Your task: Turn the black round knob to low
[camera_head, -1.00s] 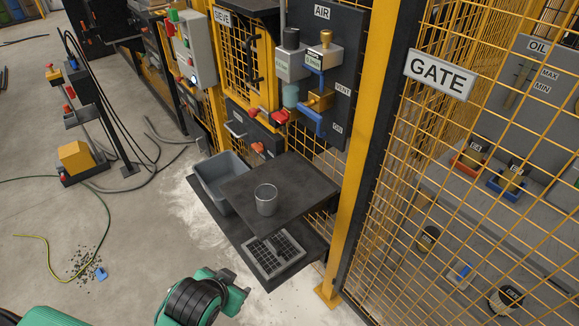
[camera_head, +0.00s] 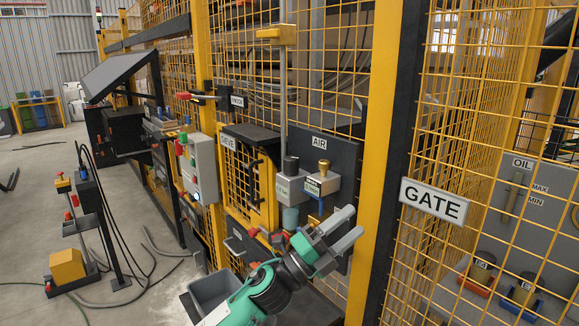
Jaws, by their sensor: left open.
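A black round knob (camera_head: 291,165) sits on top of a grey box on the dark AIR panel (camera_head: 345,150). A brass knob (camera_head: 323,167) tops a similar box just to its right. The small markings on the boxes are too small to read, so I cannot tell the knob's setting. My left gripper (camera_head: 354,226) is open and empty, its fingers pointing right. It appears below and right of the black knob, apart from it, and overlaps the lower part of the AIR panel. My right gripper is out of view.
A yellow mesh fence with a GATE sign (camera_head: 434,201) and a yellow post (camera_head: 375,160) stand right of the panel. A grey control box (camera_head: 199,170) is to the left. A grey bin (camera_head: 214,290) lies below, partly hidden by my arm.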

